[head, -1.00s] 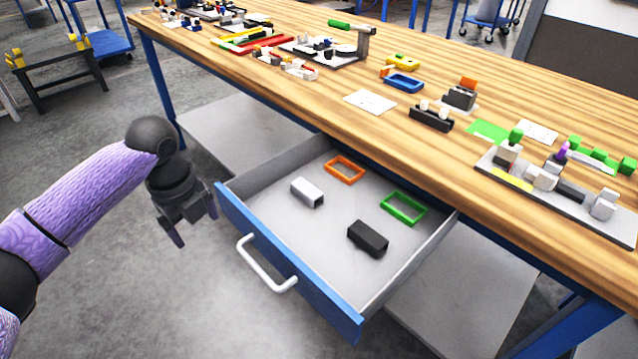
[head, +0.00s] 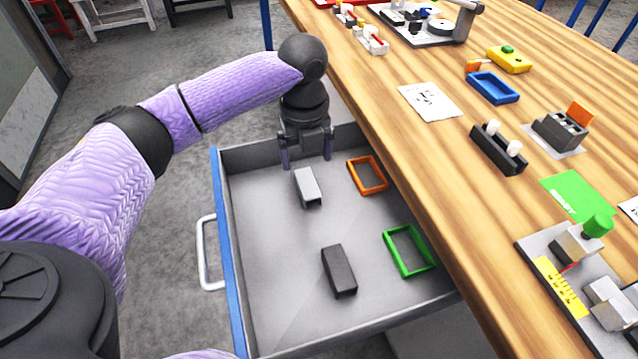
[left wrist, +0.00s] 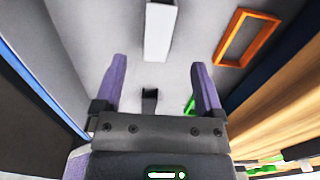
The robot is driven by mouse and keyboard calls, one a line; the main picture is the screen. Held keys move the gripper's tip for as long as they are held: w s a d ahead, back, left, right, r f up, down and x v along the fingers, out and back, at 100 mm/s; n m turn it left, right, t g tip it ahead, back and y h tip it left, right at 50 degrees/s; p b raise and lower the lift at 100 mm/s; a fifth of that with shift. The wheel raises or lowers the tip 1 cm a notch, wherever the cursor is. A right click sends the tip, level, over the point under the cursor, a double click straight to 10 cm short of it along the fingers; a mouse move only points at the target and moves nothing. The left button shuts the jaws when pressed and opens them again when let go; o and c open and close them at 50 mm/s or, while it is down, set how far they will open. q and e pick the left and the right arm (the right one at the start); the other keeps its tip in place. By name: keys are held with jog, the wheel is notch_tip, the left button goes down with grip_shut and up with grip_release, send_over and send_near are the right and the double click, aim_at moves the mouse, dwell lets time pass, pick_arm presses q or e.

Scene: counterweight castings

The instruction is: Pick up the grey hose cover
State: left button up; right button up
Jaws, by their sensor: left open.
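The grey hose cover (head: 308,187) is a small light-grey channel-shaped block lying on the floor of the open drawer, near its far end. It also shows in the left wrist view (left wrist: 160,32), beyond the fingertips. My left gripper (head: 306,163) is open and empty, with its purple fingers pointing down over the far end of the drawer, just behind the cover in the head view. In the left wrist view the two fingers (left wrist: 160,78) stand wide apart and do not touch the cover. My right gripper is not in view.
The drawer (head: 262,267) also holds a black block (head: 339,270), an orange frame (head: 367,175) and a green frame (head: 408,250), all apart from the cover. The wooden bench top (head: 440,165) with several parts runs along the drawer's right side.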

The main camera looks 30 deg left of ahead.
aim_at(307, 182)
pick_arm(q)
jog(key=f+b, duration=0.1)
jog(key=f, duration=0.1)
jog(key=f+b, duration=0.1)
jog(key=f, duration=0.1)
jog(key=f+b, duration=0.1)
jog(key=f, duration=0.2)
jog(key=shift+s+f+b, duration=0.1)
jog(key=shift+s+b, duration=0.15)
jog(key=shift+b, duration=0.1)
jog(key=shift+f, duration=0.15)
jog(key=shift+r, duration=0.2)
jog(key=shift+c, duration=0.3)
jog(key=c, duration=0.7)
jog(key=shift+c, duration=1.3)
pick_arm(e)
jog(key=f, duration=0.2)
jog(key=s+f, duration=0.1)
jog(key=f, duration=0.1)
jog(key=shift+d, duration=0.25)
